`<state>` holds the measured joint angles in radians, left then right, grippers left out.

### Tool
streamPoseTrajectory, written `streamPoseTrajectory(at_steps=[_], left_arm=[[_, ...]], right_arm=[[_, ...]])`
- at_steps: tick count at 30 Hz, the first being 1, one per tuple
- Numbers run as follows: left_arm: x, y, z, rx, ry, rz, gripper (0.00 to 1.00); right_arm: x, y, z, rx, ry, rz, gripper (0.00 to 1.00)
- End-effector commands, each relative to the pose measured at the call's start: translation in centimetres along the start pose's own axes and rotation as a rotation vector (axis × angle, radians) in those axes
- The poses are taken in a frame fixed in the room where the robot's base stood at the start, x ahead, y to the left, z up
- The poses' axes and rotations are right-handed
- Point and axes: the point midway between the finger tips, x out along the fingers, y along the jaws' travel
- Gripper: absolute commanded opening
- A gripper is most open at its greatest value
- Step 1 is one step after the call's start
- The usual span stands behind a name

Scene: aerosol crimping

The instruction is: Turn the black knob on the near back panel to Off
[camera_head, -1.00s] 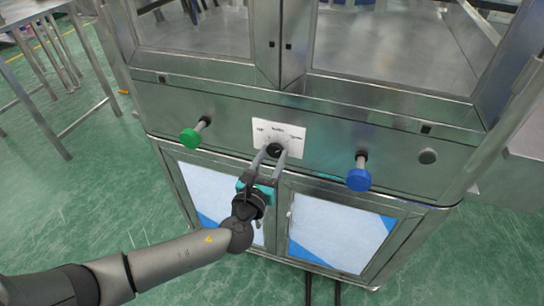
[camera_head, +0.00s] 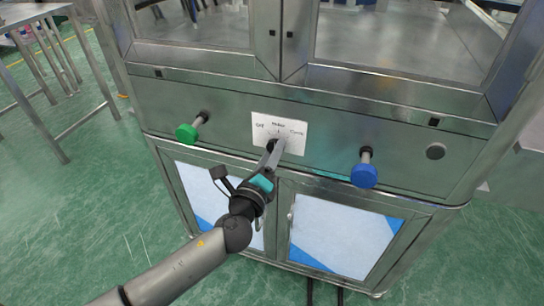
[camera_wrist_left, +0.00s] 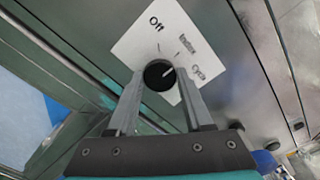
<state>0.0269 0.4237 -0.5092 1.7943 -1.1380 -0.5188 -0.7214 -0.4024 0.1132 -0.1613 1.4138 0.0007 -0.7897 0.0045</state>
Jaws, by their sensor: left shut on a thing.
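The black knob (camera_wrist_left: 157,75) sits on a white label plate (camera_wrist_left: 150,42) marked "Off", a middle word too small to read surely, and "Cycle". In the left wrist view, a pale mark on the knob points right, roughly toward "Cycle" and away from "Off". My left gripper (camera_wrist_left: 160,80) has one finger on each side of the knob and is shut on it. In the head view the gripper (camera_head: 271,150) reaches up to the knob from below, rolled to one side. My right gripper is not in view.
A green button (camera_head: 187,132) sticks out of the metal panel at the left and a blue button (camera_head: 364,175) at the right. White-and-blue cabinet doors (camera_head: 340,235) are below. A metal table frame stands at the far left.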

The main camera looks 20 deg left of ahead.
Motion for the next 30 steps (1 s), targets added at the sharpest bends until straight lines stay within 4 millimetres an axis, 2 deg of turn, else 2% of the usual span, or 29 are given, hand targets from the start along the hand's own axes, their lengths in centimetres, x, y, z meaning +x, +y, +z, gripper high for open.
streamPoseTrajectory(at_steps=[9,18,30], left_arm=[[0.0,0.2,-0.1,-0.304,-0.002,0.003,0.00],[0.0,0.1,0.0,-0.576,-0.002,0.002,0.00],[0.0,0.1,0.0,-0.814,-0.001,0.002,0.00]], right_arm=[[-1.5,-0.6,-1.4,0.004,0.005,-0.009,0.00],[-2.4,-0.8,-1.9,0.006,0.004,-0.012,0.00],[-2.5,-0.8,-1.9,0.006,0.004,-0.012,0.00]])
